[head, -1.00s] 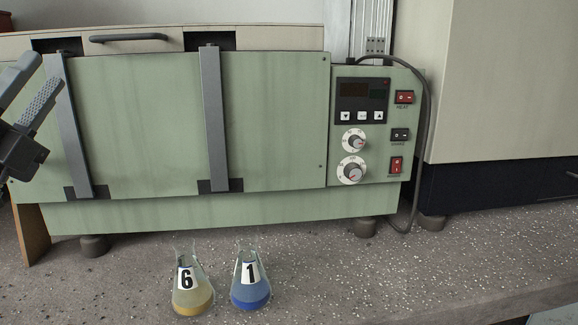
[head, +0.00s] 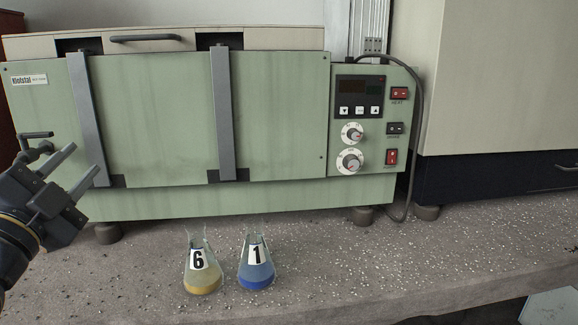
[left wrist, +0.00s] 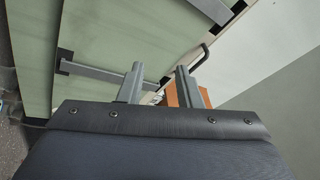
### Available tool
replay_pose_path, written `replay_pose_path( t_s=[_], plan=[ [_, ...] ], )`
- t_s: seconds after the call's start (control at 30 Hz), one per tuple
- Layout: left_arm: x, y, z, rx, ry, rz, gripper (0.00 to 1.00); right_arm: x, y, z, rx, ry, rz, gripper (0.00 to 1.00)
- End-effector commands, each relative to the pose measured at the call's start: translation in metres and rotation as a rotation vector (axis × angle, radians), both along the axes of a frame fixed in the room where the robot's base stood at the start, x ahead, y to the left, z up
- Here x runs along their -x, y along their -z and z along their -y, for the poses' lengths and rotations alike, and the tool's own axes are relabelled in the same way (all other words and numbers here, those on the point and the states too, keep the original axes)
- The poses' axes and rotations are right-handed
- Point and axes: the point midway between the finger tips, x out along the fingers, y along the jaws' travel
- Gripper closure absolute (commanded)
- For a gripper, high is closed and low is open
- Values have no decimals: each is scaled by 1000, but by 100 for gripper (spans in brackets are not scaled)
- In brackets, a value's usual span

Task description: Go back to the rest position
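My left gripper (head: 86,161) is at the left edge in the head view, in front of the left end of the green water bath (head: 270,130). Its two fingers stand apart with nothing between them; the left wrist view also shows the empty gap (left wrist: 159,72). My right gripper is in neither view. A flask labelled 6 with yellow liquid (head: 202,279) and a flask labelled 1 with blue liquid (head: 256,273) stand upright side by side on the bench, away from the gripper.
The speckled concrete bench (head: 330,265) is clear right of the flasks. The bath's control panel (head: 362,120) has knobs and switches, with a cable beside it. A beige and dark cabinet (head: 500,90) stands at the right. The bath's lid handle (head: 146,38) is at the top.

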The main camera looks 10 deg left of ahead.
Motion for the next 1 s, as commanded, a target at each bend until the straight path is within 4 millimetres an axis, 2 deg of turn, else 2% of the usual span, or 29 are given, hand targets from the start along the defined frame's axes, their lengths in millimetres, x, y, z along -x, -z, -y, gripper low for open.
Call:
replay_pose_path(
  t_s=[0.17,0.23,0.3,0.4,0.5,0.7,0.87,0.9,1.0],
  plan=[
    [-1,83,13,344,32,-269,69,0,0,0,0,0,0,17],
    [5,129,24,523,34,-414,69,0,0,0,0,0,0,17],
    [18,176,41,710,25,-569,69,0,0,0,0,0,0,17],
    [41,232,66,937,-7,-765,69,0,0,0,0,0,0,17],
    [65,272,88,1106,-48,-918,69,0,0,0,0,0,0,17],
    [112,326,127,1357,-143,-1159,69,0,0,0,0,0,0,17],
    [149,356,154,1514,-235,-1328,69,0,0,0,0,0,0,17],
    [150,339,155,1520,-238,-1332,69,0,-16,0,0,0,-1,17],
    [148,316,154,1516,-234,-1327,69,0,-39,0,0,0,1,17]
  ],
)
